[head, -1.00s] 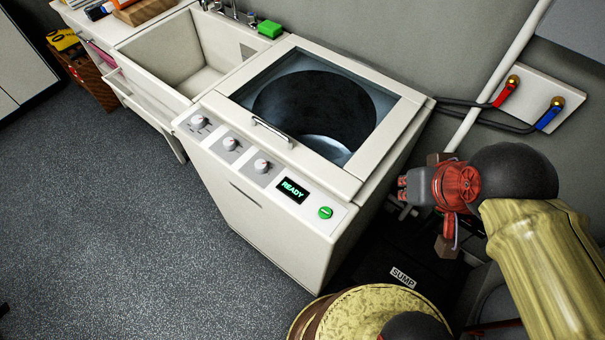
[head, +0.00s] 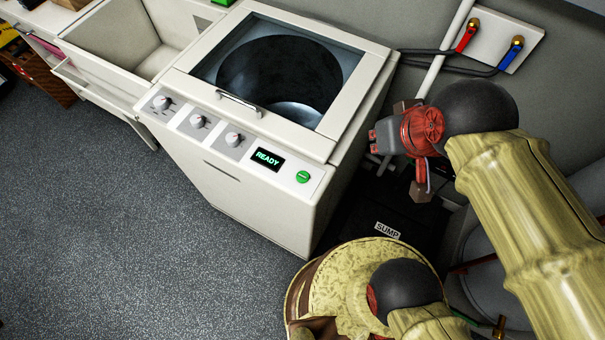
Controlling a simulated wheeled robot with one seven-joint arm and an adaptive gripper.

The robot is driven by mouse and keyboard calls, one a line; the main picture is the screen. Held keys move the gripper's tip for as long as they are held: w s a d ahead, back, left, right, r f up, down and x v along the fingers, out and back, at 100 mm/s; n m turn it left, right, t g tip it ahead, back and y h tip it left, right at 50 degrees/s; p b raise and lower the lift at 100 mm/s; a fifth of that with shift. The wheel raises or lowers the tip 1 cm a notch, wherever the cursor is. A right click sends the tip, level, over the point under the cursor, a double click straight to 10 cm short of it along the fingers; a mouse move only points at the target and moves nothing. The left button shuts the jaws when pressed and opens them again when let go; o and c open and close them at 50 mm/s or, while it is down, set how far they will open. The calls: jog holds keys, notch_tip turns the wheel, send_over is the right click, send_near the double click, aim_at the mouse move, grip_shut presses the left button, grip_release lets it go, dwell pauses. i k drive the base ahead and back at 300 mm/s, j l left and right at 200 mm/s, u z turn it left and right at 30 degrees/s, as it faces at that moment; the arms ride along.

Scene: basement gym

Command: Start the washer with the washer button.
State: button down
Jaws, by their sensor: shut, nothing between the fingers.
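The washer (head: 250,205) is a white top-loading machine near the middle of the head view. A glass-topped lid with a handle lies over its dark drum. On its sloped front panel, the round green washer button (head: 303,177) sits at the right end. The display (head: 267,159) beside it reads READY in green. My gripper (head: 376,140) is shut and empty, to the right of the washer and apart from the button. It points left, toward the washer's right side. The button is in plain view, with nothing over it.
Several dials (head: 198,122) line the panel left of the display. A sink (head: 105,45) adjoins the washer on the left. Red and blue valves (head: 490,45) with hoses are on the wall. A dark SUMP cover (head: 387,230) lies on the floor at right. The floor at front left is clear.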

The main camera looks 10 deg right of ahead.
aim_at(301, 176)
jog(key=k+j+z, duration=0.3)
jog(key=k+j, duration=0.15)
jog(key=j, duration=0.3)
jog(key=k+j+z, duration=0.35)
jog(key=k+j, duration=0.15)
jog(key=j, duration=0.15)
